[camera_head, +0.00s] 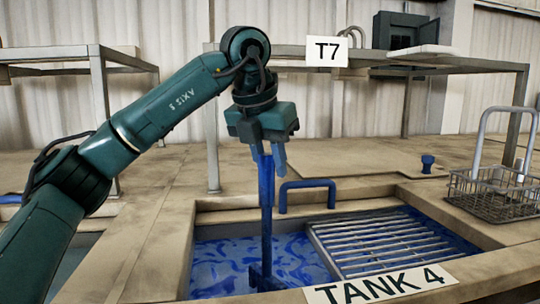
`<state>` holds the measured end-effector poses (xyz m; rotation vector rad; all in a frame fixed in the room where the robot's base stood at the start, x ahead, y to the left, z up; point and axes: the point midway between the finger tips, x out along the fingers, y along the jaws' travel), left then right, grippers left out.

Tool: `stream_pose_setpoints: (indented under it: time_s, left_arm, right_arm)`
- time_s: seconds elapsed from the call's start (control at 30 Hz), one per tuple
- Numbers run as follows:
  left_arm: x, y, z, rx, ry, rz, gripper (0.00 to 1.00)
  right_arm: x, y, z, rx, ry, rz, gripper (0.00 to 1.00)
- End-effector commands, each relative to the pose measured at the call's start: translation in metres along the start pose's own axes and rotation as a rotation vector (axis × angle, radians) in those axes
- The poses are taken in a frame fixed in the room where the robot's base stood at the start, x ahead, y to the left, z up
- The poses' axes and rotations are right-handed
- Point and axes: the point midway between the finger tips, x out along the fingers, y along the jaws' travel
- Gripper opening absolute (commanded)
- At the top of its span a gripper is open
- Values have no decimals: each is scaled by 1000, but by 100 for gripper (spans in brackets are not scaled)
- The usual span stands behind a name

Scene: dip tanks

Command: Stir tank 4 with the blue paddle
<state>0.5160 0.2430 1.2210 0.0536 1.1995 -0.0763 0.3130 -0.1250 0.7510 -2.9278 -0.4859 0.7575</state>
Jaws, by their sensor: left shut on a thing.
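My left gripper (268,157) comes in from the left and points down above tank 4. It is shut on the top of the blue paddle (266,210). The paddle hangs about upright, with its shaft running down into the tank. Its lower end is at the blue liquid (215,257), near the front wall; how deep it sits is hard to tell. Tank 4 (225,216) holds blue liquid and carries a "TANK 4" label (380,287) on its front edge. My right gripper is not in view.
A slatted metal grate (385,241) covers the tank's right part. A blue bent pipe (308,184) stands at the back rim. A wire basket (495,195) with a tall handle sits at the right. A small blue fitting (427,164) and a "T7" sign (327,51) are behind.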

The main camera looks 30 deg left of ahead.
Motion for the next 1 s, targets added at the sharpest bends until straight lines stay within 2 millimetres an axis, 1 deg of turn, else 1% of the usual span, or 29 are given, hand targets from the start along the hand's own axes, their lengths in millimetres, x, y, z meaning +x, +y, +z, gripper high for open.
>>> stream_pose_setpoints:
  time_s: [0.03,0.13,0.57,0.67,1.0]
  left_arm:
    - [4,0,-2,0,-3,-1,0]
    - [7,0,-3,0,-4,-1,0]
    - [8,-2,-3,1,-3,-1,0]
    - [7,-12,-1,4,-3,-1,0]
    - [9,-61,5,4,-3,-1,0]
  right_arm:
    - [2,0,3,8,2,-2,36]
    - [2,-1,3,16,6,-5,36]
    - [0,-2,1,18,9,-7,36]
    - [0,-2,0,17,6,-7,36]
    - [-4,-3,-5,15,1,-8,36]
